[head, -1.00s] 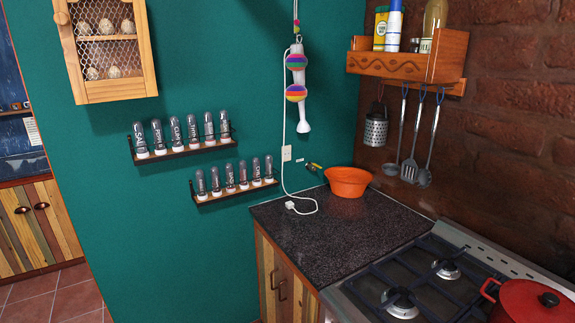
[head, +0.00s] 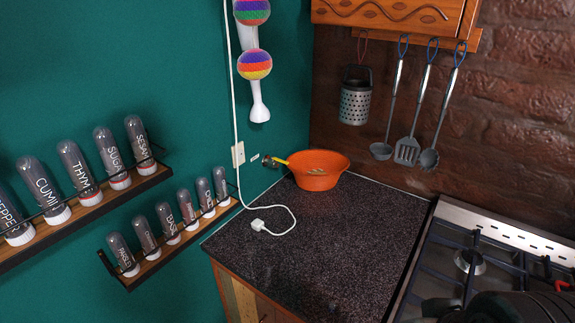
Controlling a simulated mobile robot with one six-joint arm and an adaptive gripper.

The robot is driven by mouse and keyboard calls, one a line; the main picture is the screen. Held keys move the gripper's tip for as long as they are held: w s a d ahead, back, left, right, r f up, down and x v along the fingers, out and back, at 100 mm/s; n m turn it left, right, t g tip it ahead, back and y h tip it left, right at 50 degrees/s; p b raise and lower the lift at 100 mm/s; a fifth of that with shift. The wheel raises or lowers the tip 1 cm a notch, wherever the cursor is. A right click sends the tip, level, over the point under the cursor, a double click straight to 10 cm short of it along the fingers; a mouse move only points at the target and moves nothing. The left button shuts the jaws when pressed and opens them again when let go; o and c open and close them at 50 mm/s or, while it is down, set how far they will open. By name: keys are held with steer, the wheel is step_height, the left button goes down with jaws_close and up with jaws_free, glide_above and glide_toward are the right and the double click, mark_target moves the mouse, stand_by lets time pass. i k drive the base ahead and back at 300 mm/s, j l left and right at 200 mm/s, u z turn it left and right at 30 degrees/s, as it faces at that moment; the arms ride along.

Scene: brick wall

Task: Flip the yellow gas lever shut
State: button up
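The yellow gas lever (head: 280,161) is small and sits on a fitting low on the teal wall, just above the back of the counter. Its yellow handle points toward the orange bowl (head: 319,171), whose rim lies close beside it. Whether the handle touches the bowl, I cannot tell. A dark, blurred shape at the bottom right edge, over the stove, looks like the end of my arm with my gripper (head: 436,308). It is far from the lever. Its fingers are not clear, and I see nothing held.
A white cord hangs from the outlet (head: 238,154) and its plug (head: 258,225) lies on the dark counter (head: 330,250). Spice racks (head: 170,250) jut from the wall at left. The counter's front is clear.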

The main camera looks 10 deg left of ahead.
mark_target(272, 157)
steer(key=i+j, duration=0.25)
steer(key=j, duration=0.2)
steer(key=i+j, duration=0.55)
steer(key=j, duration=0.3)
